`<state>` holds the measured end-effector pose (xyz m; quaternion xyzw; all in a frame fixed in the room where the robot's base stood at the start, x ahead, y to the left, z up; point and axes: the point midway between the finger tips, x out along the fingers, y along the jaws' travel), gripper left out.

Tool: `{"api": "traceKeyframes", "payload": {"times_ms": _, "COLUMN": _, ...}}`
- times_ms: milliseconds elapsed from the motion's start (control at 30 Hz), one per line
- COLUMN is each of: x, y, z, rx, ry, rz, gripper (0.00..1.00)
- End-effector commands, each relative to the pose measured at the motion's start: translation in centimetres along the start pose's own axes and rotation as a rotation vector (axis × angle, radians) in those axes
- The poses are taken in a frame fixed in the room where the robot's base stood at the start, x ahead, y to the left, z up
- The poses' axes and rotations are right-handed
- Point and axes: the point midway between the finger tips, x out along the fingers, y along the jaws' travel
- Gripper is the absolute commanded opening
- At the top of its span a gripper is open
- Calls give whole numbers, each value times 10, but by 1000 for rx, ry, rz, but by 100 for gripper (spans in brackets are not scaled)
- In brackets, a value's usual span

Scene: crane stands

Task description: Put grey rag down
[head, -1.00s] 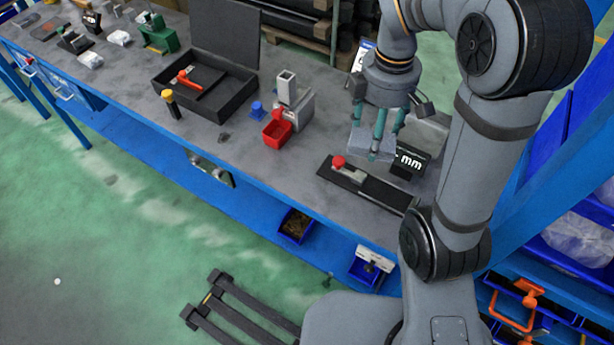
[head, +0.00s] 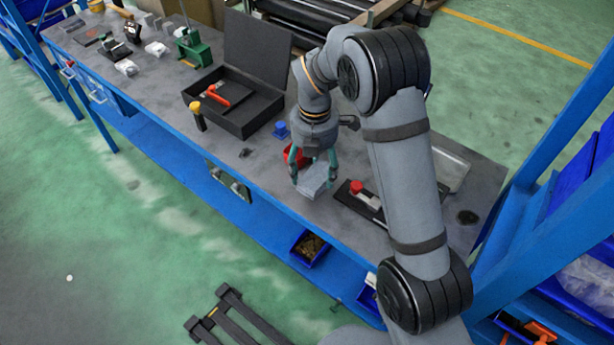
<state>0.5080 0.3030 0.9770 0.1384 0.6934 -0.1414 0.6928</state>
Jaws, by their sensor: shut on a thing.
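The grey rag (head: 313,181) is a small light-grey folded piece between the fingers of my gripper (head: 311,177), in the middle of the head view. My gripper points down and is shut on the rag. It is over the front part of the grey workbench (head: 270,170), in front of the red bin (head: 296,155). I cannot tell whether the rag touches the bench top. The fingers and wrist partly hide the red bin and what stands behind it.
An open black case (head: 235,105) with a red-handled tool lies to the left. A yellow-handled tool (head: 198,117) and a small blue part (head: 281,130) are nearby. A black plate with a red knob (head: 356,187) lies close on the right. Bare bench shows left of my gripper.

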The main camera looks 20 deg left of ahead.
Motion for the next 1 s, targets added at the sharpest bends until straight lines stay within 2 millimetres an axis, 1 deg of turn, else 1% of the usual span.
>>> {"api": "traceKeyframes", "payload": {"times_ms": 67, "x": 5, "y": 11, "z": -2, "rx": 0, "ry": 0, "rz": 0, "gripper": 39}}
{"api": "traceKeyframes", "payload": {"times_ms": 167, "x": 10, "y": 18, "z": -3, "rx": 1, "ry": 0, "rz": 1, "gripper": 39}}
{"api": "traceKeyframes", "payload": {"times_ms": 267, "x": 16, "y": 19, "z": -4, "rx": 4, "ry": 1, "rz": -2, "gripper": 39}}
{"api": "traceKeyframes", "payload": {"times_ms": 400, "x": 37, "y": 19, "z": -4, "rx": 2, "ry": 2, "rz": -4, "gripper": 39}}
{"api": "traceKeyframes", "payload": {"times_ms": 500, "x": 48, "y": 19, "z": -4, "rx": 3, "ry": 2, "rz": -2, "gripper": 39}}
{"api": "traceKeyframes", "payload": {"times_ms": 967, "x": 57, "y": 20, "z": -3, "rx": 3, "ry": 0, "rz": 1, "gripper": 39}}
{"api": "traceKeyframes", "payload": {"times_ms": 1000, "x": 56, "y": 20, "z": -3, "rx": 3, "ry": 0, "rz": 1, "gripper": 65}}
